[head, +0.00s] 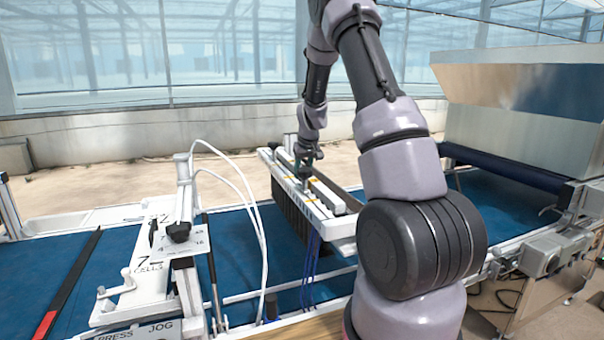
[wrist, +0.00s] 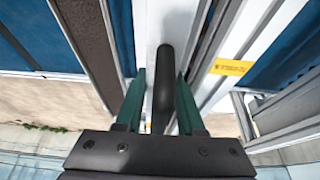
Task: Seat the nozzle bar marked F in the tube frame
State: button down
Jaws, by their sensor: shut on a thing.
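My gripper (head: 303,172) is over the long white tube frame (head: 330,228) in the middle of the head view. In the wrist view its green fingers (wrist: 162,92) are shut on a black handle (wrist: 163,70). The handle stands on a white bar (wrist: 172,18), which I take to be the nozzle bar. The bar runs lengthwise between the frame's rails. The rail at right in the wrist view bears a yellow label (wrist: 231,67). I see no letter F, and I cannot tell whether the bar touches the frame or hangs just above it.
Dark tubes (head: 287,212) hang under the frame, above a blue belt (head: 236,250). A white station (head: 150,262) marked "7 CELLS", with looping white hoses (head: 250,205), stands at left. A metal hopper (head: 500,125) stands at right. A red-ended black bar (head: 68,285) lies at far left.

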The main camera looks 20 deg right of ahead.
jog(key=shift+c, duration=2.2)
grip_release()
jog(key=shift+f, duration=0.1)
jog(key=v, duration=1.1)
jog(key=s+a+r+m+t, duration=0.1)
jog(key=s+a+r, duration=0.3)
jog(key=s+r, duration=0.45)
jog(key=s+a+r+m, duration=0.1)
jog(key=s+a+r, duration=0.1)
jog(key=s, duration=0.6)
jog(key=s+a+r+m+t+y, duration=0.1)
jog(key=s+a+r, duration=0.2)
jog(key=s, duration=0.6)
jog(key=s+a+r+m+y, duration=0.1)
jog(key=s+a+r, duration=0.1)
jog(key=s, duration=0.6)
jog(key=shift+s+a+r+t, duration=0.15)
jog(key=shift+s+a+t, duration=0.1)
jog(key=shift+t, duration=0.15)
